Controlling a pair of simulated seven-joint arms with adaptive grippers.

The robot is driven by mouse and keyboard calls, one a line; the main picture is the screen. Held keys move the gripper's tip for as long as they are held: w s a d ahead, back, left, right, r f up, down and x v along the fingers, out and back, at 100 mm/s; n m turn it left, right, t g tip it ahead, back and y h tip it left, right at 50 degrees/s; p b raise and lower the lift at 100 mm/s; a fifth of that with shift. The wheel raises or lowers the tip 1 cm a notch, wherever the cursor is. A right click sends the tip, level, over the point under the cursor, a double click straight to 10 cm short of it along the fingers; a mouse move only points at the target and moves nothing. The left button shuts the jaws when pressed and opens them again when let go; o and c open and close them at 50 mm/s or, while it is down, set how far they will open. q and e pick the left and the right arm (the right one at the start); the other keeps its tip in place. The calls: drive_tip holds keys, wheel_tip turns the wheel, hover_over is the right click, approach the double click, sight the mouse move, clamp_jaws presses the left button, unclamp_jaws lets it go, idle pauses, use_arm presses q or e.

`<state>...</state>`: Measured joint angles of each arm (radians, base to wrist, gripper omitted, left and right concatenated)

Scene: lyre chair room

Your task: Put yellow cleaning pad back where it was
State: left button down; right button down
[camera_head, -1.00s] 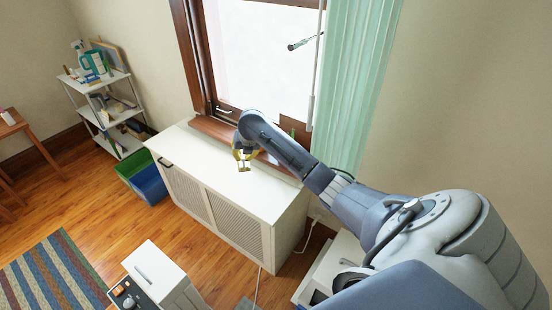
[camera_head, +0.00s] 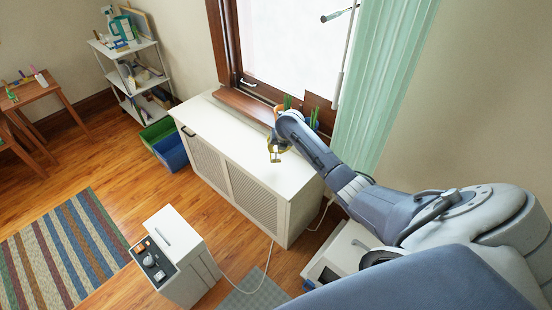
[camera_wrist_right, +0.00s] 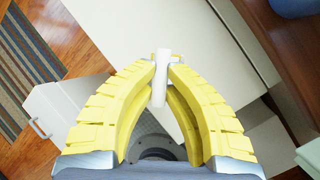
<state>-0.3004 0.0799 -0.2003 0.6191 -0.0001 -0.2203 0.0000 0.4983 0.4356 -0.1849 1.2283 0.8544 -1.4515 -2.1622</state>
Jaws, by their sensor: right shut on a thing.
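My right gripper (camera_head: 276,152) is above the white radiator cabinet (camera_head: 225,130), towards its right part near the window. In the wrist view its yellow fingers (camera_wrist_right: 162,68) are shut on a slim pale item (camera_wrist_right: 161,85), which sticks out between the fingertips. The item looks whitish, and I cannot tell whether it is the yellow cleaning pad. No other yellow pad can be made out. My left gripper is not in view.
A white shelf rack (camera_head: 150,84) with bottles stands at the back left, beside green (camera_head: 157,130) and blue (camera_head: 172,152) bins. A white unit with knobs (camera_head: 178,235) stands in front of the cabinet. Plants (camera_head: 287,102) stand by the window. Most of the cabinet top is clear.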

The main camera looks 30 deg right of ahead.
sight(276, 158)
drive_tip(key=shift+f, duration=3.1)
drive_tip(key=c, duration=1.5)
unclamp_jaws()
drive_tip(key=shift+f, duration=0.1)
